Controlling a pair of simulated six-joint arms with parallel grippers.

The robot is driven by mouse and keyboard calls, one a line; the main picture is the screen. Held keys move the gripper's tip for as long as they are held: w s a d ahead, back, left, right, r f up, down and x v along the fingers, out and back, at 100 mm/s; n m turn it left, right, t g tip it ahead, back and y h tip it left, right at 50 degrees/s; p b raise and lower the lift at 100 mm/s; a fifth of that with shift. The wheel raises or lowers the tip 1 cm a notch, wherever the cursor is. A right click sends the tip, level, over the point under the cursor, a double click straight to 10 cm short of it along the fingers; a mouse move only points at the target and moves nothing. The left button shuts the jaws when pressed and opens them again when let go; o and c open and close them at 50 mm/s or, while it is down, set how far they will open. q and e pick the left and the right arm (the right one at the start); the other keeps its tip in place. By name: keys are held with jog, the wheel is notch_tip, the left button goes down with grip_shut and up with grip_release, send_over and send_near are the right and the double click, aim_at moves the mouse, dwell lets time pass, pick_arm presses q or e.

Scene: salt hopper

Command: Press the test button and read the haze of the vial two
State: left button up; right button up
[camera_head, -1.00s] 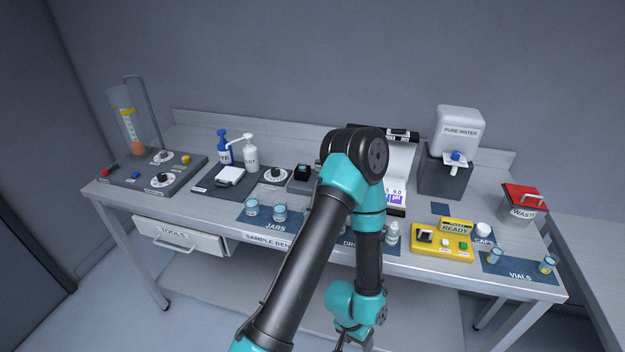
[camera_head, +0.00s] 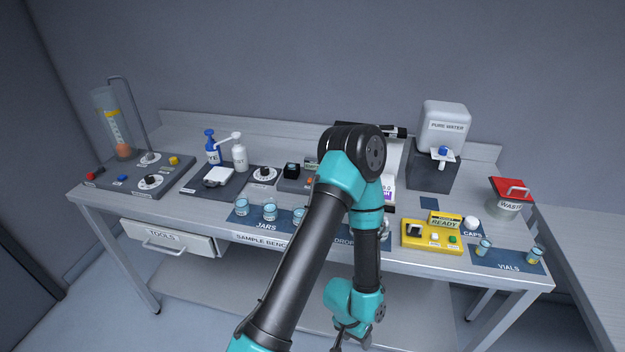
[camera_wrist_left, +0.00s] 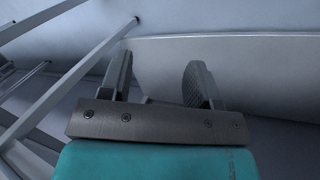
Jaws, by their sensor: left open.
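The yellow haze meter (camera_head: 430,235) stands on the right part of the bench, with a READY display (camera_head: 444,223) and a white and a green button (camera_head: 453,239) on its top. Two vials stand on the blue VIALS mat (camera_head: 508,262): one vial (camera_head: 484,247) at its left, another vial (camera_head: 534,254) at its right end. Which is vial two I cannot read. My left gripper (camera_head: 352,343) hangs low in front of the bench, away from the meter. In the left wrist view its jaws (camera_wrist_left: 158,85) are apart and empty. My right gripper is not seen.
My left arm hides the bench's middle. Jars (camera_head: 270,210) stand to its left. A PURE WATER dispenser (camera_head: 443,130) stands behind the meter, a WASTE bin (camera_head: 508,200) with a red lid at the right. A white cap (camera_head: 471,223) lies beside the meter.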

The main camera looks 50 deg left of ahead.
pick_arm(q)
jog(key=shift+c, duration=0.4)
grip_shut()
dwell(0.4)
dwell(1.2)
